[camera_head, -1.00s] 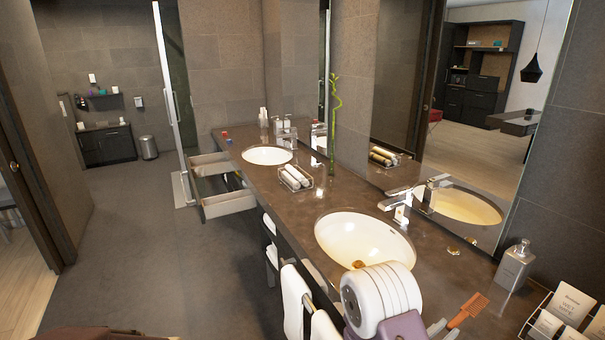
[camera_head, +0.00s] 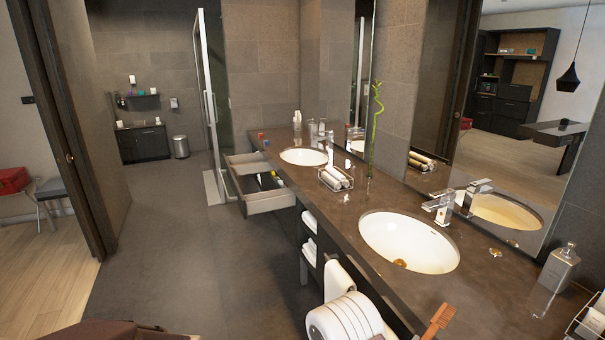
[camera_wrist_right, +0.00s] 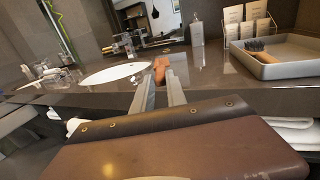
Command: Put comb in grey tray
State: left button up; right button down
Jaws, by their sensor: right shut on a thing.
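An orange-brown comb (camera_head: 438,318) is held by my right gripper (camera_head: 428,336) at the bottom of the head view, over the counter's front part. In the right wrist view the comb (camera_wrist_right: 160,68) sits between the fingertips of my right gripper (camera_wrist_right: 160,80), which is shut on it. The grey tray (camera_wrist_right: 283,68) is on the counter at the right of the wrist view, apart from the comb. A dark brush with a wooden handle lies in it. The tray is not seen in the head view. My left gripper is not in view.
Two sinks (camera_head: 408,243) are set in the dark counter (camera_head: 345,207). A soap dispenser (camera_head: 558,268) and a card rack (camera_head: 590,325) stand at the right. An open drawer (camera_head: 270,200) sticks out farther along. Open floor lies left of the vanity.

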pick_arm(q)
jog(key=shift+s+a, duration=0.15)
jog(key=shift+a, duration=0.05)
pick_arm(e)
jog(key=s+a+f+g, duration=0.1)
jog(key=s+a+f, duration=0.2)
jog(key=a+f, duration=0.4)
jog(key=shift+a+f+m+h, duration=0.4)
jog(key=shift+a, duration=0.2)
jog(key=shift+w, duration=0.1)
